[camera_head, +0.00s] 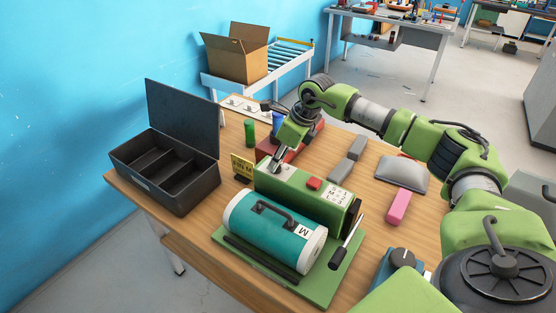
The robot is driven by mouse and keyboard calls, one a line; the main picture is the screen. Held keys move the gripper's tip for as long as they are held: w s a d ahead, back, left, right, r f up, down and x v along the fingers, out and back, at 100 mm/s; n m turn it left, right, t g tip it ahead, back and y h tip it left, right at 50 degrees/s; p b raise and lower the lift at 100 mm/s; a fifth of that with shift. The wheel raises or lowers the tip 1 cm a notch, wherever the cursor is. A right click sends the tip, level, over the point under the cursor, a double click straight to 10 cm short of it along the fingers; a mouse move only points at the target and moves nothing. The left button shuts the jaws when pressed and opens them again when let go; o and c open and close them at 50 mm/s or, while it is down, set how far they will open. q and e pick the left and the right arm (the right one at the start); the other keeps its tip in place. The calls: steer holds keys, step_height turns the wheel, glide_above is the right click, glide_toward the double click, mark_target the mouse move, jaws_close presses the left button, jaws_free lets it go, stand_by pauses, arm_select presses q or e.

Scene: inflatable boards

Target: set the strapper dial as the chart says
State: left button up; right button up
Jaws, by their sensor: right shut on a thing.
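The green strapper (284,190) stands on the wooden table, with a red button (314,183) on top. A white chart (338,193) with small print is on its top right; its small text is unreadable. A teal roll (268,225) with a dark handle and a white label marked M lies in front of it. My right gripper (274,165) points down at the left end of the strapper's top, shut on what seems to be the dial. The fingers hide the dial, so its setting cannot be read. My left gripper is not in view.
A yellow card (241,167), apparently ending in M, stands left of the strapper. An open black compartment box (170,175) is at left. A pink block (399,207), grey pouch (402,174) and blue device with a grey knob (403,258) are at right.

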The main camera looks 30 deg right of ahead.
steer(key=shift+m, duration=0.6)
steer(key=shift+r, duration=0.1)
steer(key=o, duration=1.1)
steer(key=v, duration=1.2)
steer(key=shift+a, duration=0.25)
